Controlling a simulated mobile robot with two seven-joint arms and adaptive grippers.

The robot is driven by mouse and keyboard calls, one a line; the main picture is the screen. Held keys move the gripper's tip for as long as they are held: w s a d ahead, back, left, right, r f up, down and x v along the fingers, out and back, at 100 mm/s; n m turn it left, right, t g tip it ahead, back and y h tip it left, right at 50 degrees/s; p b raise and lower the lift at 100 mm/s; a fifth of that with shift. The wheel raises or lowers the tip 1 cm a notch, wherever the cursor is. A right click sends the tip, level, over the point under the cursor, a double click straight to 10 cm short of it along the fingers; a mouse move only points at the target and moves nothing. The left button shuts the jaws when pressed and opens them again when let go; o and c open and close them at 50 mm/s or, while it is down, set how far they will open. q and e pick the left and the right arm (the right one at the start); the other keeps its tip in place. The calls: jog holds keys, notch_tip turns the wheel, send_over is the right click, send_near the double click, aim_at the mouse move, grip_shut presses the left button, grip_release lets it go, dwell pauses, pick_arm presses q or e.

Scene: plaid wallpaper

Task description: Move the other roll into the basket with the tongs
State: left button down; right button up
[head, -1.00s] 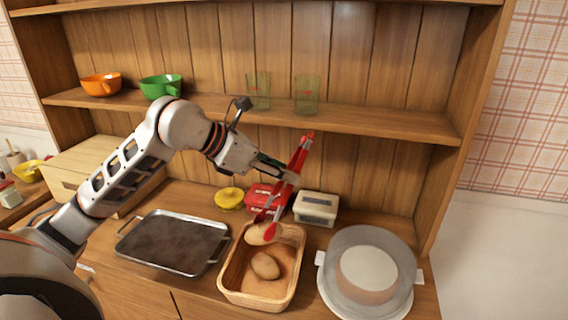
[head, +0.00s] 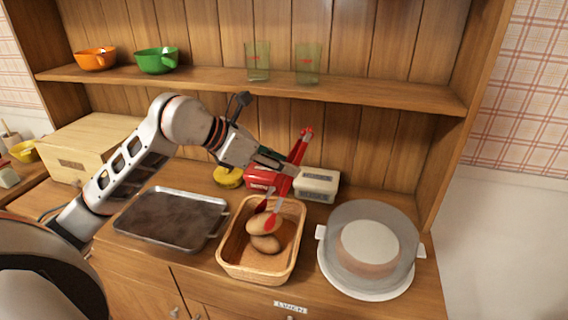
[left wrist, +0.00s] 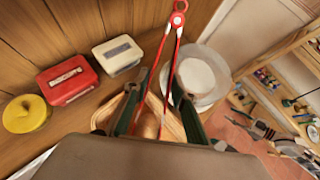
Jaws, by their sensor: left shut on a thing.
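My left gripper (head: 280,163) is shut on the red tongs (head: 299,155), which hang tilted with their tips down in the basket. The tongs also show in the left wrist view (left wrist: 172,50) between my fingers (left wrist: 158,98). One brown roll (head: 260,224) is at the tongs' red tips, inside the wooden basket (head: 229,254). A second roll (head: 266,243) lies in the basket just below it and the two seem to touch. Whether the tips still grip the upper roll is hard to tell. The right gripper is not in view.
An empty metal tray (head: 172,219) lies left of the basket. A covered cake stand (head: 369,249) stands on the right. A red box (head: 262,179), a white box (head: 317,184) and a yellow lidded pot (head: 228,177) stand behind. A shelf (head: 380,93) with glasses and cups is above.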

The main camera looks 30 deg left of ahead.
pick_arm(q)
jog(key=c, duration=2.1)
grip_release()
jog(key=shift+c, duration=0.2)
notch_tip(320, 180, up, 10)
jog(key=p, duration=0.3)
jog(key=shift+f, duration=0.25)
jog(key=shift+r, duration=0.3)
